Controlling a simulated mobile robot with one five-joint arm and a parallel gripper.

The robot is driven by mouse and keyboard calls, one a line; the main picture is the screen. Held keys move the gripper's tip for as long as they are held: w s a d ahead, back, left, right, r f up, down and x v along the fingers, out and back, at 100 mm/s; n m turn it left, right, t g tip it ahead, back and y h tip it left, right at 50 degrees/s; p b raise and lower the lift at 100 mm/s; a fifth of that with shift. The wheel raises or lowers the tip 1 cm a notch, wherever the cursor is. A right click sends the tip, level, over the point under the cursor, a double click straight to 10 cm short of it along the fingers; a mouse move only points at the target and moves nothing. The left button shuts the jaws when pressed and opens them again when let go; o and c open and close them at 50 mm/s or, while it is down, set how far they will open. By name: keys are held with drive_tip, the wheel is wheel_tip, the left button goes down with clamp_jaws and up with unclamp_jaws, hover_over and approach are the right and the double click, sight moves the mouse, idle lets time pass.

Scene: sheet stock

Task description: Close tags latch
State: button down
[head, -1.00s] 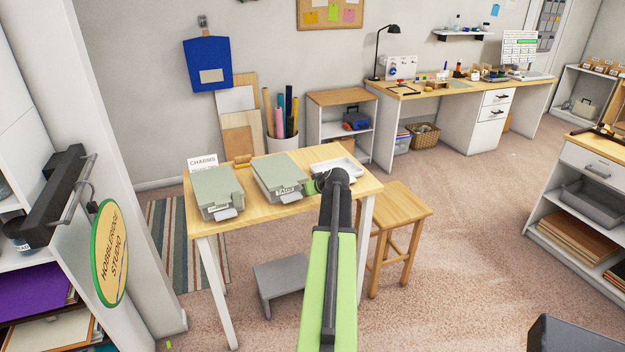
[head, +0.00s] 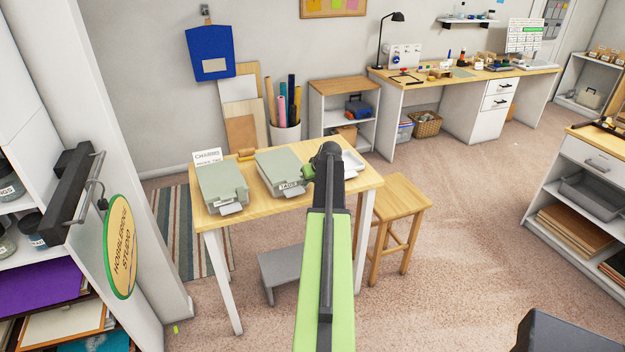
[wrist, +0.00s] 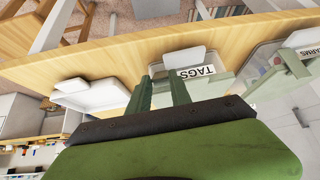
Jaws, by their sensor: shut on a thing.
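The tags box (head: 280,170) is a sage-green lidded box on the wooden table, with its lid down. It also shows in the wrist view, upside down, with its TAGS label (wrist: 197,72). Its pale grey latch tab (wrist: 180,57) sticks outward from the front, below the label. My gripper (head: 309,172) is at the box's right side, pointing down. In the wrist view my gripper (wrist: 161,82) has its fingertips at the box's edge, beside the tab and apart from it. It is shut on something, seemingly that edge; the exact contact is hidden.
A similar charms box (head: 221,187) stands to the left, its grey tab out too. A white tray (wrist: 95,95) lies close on the box's other side. A wooden stool (head: 403,195) and a grey step (head: 281,270) stand by the table (head: 262,215).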

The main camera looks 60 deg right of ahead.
drive_tip(key=c, duration=1.2)
unclamp_jaws()
drive_tip(key=shift+o, duration=0.2)
drive_tip(key=p+v, duration=1.4)
drive_tip(key=v, duration=0.3)
drive_tip(key=shift+r, duration=0.2)
